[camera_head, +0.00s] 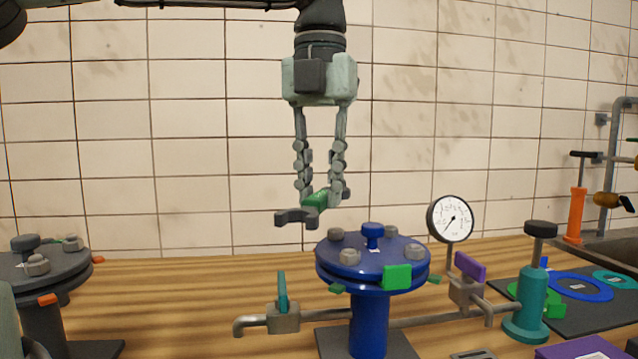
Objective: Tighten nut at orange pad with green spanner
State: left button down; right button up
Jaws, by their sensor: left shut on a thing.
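My left gripper (321,190) hangs down from the top middle, shut on the green spanner (318,201). The spanner's grey open-ended jaw (297,216) points left and toward me, in the air above and left of the blue flange (372,262). A dark grey flange (75,279) stands at the far left. An orange pad (47,300) sits on its front rim and another orange pad (98,259) on its right rim. A grey nut (37,265) stands on top just behind the front orange pad. My right gripper is not in view.
The blue flange carries several grey nuts, a blue centre knob (373,232) and green pads (397,277). A pipe with a teal-handled valve (283,306), a pressure gauge (450,219) and a teal pump (530,300) stand right and front. Open wood (180,290) lies between the flanges.

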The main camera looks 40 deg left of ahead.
aim_at(321, 193)
pick_arm(q)
jog(key=shift+w+a, duration=0.15)
jog(key=shift+w, duration=0.15)
jog(key=shift+s+f, duration=0.1)
jog(key=shift+f, duration=2)
jog(key=shift+f+b, duration=0.75)
jog(key=shift+f, duration=0.35)
